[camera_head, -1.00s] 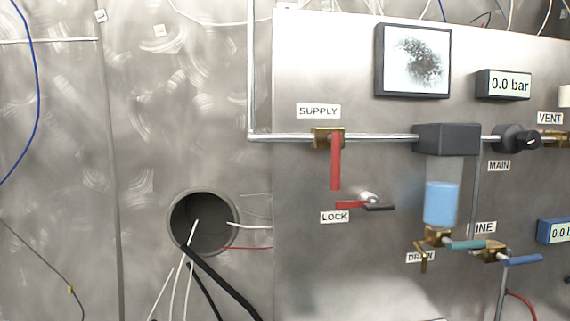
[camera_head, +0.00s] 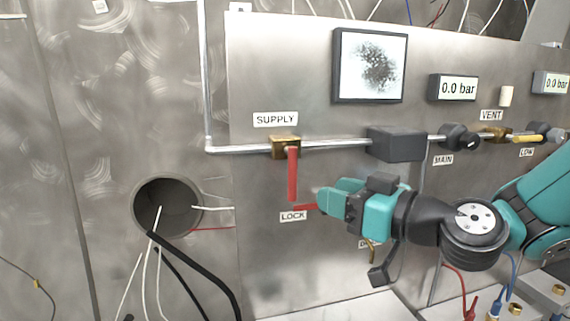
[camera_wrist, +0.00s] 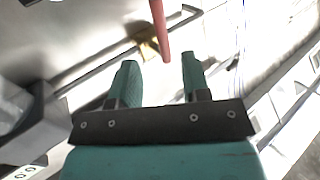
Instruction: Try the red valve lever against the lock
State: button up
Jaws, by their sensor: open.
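The red valve lever (camera_head: 292,174) hangs straight down from the brass SUPPLY valve (camera_head: 286,147) on the steel panel. The red lock (camera_head: 306,207), by the LOCK label, shows only its left part; my gripper hides the rest. My gripper (camera_head: 322,198) is right of the lever's lower end, level with the lock. In the wrist view, my gripper (camera_wrist: 158,75) is open and empty. There the red lever (camera_wrist: 159,30) comes down from the top, its tip just beyond and between the fingertips in the picture. I cannot tell any contact.
A pipe (camera_head: 335,143) runs from the SUPPLY valve to a dark grey block (camera_head: 396,144). The MAIN knob (camera_head: 459,138) is farther right. A black-speckled screen (camera_head: 370,66) is above. A round hole (camera_head: 168,206) with cables is at left. My arm hides the panel's lower right.

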aim_at(296, 182)
jog(key=p+x, duration=0.6)
jog(key=x, duration=0.4)
jog(key=shift+w+a+r, duration=0.1)
jog(key=shift+a+r, duration=0.05)
jog(key=shift+r, duration=0.05)
jog(key=shift+w+a+f+p, duration=0.2)
jog(key=shift+w+a+p, duration=0.2)
grip_shut()
jog(key=shift+b, duration=0.35)
